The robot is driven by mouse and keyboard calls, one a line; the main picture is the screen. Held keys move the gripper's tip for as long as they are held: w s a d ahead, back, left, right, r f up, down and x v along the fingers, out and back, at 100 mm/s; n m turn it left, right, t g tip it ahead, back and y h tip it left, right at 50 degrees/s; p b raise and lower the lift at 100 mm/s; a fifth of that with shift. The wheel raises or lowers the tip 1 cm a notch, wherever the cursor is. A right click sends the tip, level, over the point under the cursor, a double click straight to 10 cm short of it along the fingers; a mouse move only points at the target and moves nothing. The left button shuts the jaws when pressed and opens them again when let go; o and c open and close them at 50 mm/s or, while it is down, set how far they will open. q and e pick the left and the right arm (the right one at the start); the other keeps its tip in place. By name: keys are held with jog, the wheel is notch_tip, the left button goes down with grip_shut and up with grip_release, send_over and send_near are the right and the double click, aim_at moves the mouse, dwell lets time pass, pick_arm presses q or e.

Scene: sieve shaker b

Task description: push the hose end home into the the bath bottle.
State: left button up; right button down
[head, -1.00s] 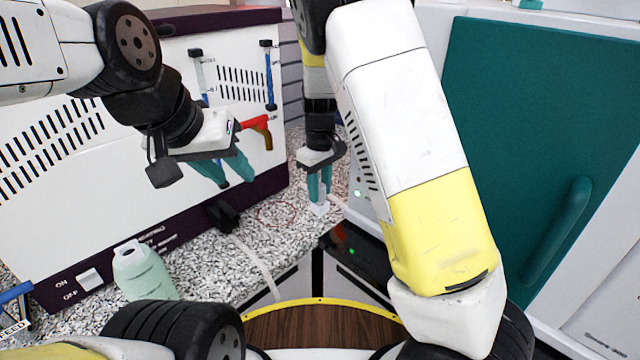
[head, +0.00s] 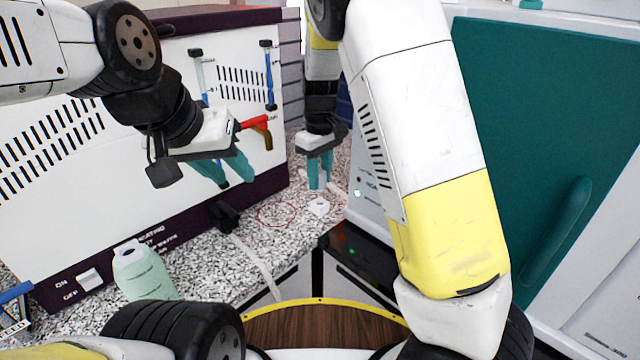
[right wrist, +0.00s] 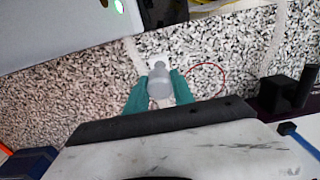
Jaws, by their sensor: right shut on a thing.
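The pale green bottle (head: 143,273), with an open round neck, stands upright on the speckled counter at the lower left; I take it as the bath bottle. My right gripper (head: 319,186) points down above the counter and is shut on a grey rounded piece with a narrower neck (right wrist: 159,84). I cannot tell for sure whether this piece is the hose end. A small white piece (head: 319,207) is just below the fingertips, and a pale hose (right wrist: 135,55) runs close to it. My left gripper (head: 237,183) is open and empty before the white panel.
A black block (head: 224,215) and a thin red ring (head: 277,214) are on the counter (head: 215,275). A teal-doored unit (head: 540,130) bounds the right.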

aim_at(320, 172)
jog(key=shift+r, duration=0.45)
jog(key=shift+r, duration=1.5)
